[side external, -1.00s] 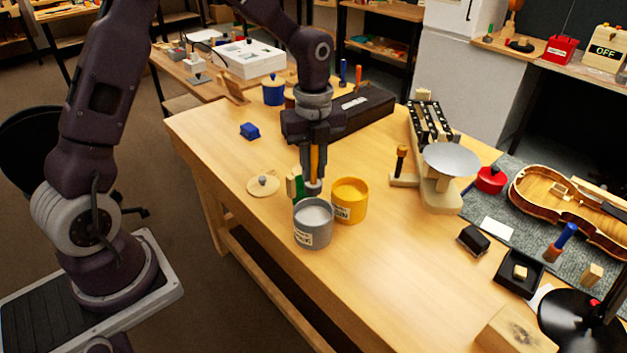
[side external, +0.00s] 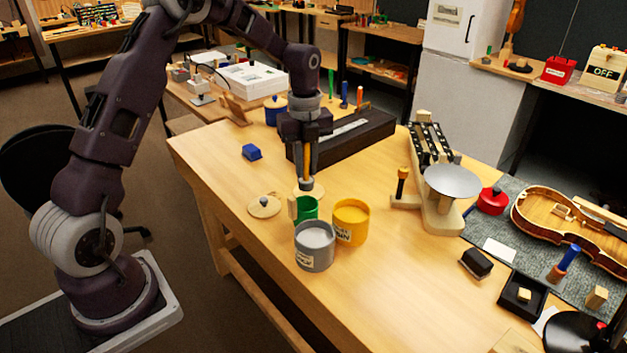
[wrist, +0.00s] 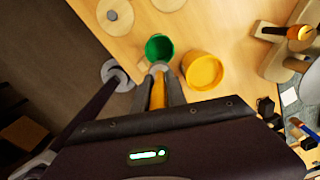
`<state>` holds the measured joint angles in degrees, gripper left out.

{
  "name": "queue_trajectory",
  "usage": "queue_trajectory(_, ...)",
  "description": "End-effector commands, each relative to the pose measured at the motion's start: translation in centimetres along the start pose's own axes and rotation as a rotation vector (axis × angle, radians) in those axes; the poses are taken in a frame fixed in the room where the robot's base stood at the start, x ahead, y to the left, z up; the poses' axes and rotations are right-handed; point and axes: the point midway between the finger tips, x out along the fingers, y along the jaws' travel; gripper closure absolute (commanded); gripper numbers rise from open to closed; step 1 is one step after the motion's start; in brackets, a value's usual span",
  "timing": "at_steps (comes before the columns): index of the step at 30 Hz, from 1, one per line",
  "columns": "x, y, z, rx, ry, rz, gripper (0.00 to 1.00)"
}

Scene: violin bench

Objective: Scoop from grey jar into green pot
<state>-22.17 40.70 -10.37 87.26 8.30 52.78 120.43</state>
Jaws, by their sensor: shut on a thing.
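My gripper (side external: 308,140) is shut on a scoop with an orange handle (side external: 307,162) and points down. The scoop's grey cup (side external: 306,184) hangs above and slightly behind the green pot's rim in the side view. The cup also shows at the pot's edge in the wrist view (wrist: 158,67). Whether it holds anything cannot be told. The green pot (wrist: 159,47) is open; in the side view it stands behind the grey jar, partly hidden (side external: 307,209). The grey jar (side external: 314,250) is open, with pale material inside. I cannot make it out in the wrist view.
An open yellow jar (side external: 350,224) stands close on the right of the pots. A round wooden lid (side external: 264,206) lies to the left. A balance with a metal pan (side external: 452,182) stands to the right, and a long dark box (side external: 355,138) behind. The table's front is clear.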

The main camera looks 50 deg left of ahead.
Motion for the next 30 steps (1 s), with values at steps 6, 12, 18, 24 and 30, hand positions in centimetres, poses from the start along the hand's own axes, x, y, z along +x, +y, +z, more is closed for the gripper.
queue_trajectory(6, 1.1, 0.1, 3.2, 0.004, -0.002, 0.001, 1.00)
queue_trajectory(12, 3.3, 0.2, 3.1, 0.005, -0.001, 0.003, 1.00)
queue_trajectory(18, 4.6, -0.4, 2.2, 0.018, -0.134, 0.080, 1.00)
queue_trajectory(24, 5.3, -1.0, 1.3, 0.017, -0.388, 0.231, 1.00)
queue_trajectory(30, 6.2, -1.5, 0.5, 0.013, -0.675, 0.401, 1.00)
